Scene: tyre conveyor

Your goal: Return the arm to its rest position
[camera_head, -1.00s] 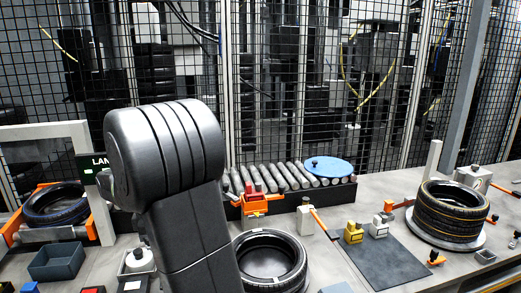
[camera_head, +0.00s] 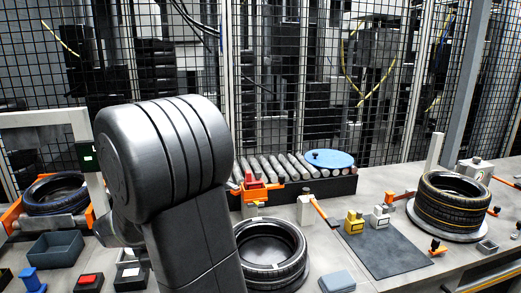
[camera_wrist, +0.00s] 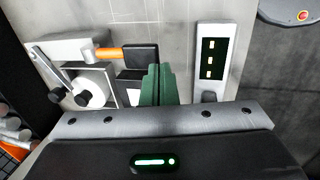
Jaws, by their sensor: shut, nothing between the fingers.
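My arm's dark grey links stand in the middle left of the head view, bent at a large rounded joint. My gripper is hidden there. In the wrist view my gripper (camera_wrist: 158,84) shows two green fingers pressed together with nothing between them. The fingers are over a grey surface, close to a small dark box with a white face (camera_wrist: 131,84). Whether they touch it I cannot tell.
A tyre (camera_head: 300,262) lies right beside my arm in the head view. More tyres stand at left (camera_head: 55,197) and right (camera_head: 452,206). A roller conveyor (camera_head: 300,168) carries a blue disc (camera_head: 329,158). A dark mat (camera_head: 390,255) is partly bare.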

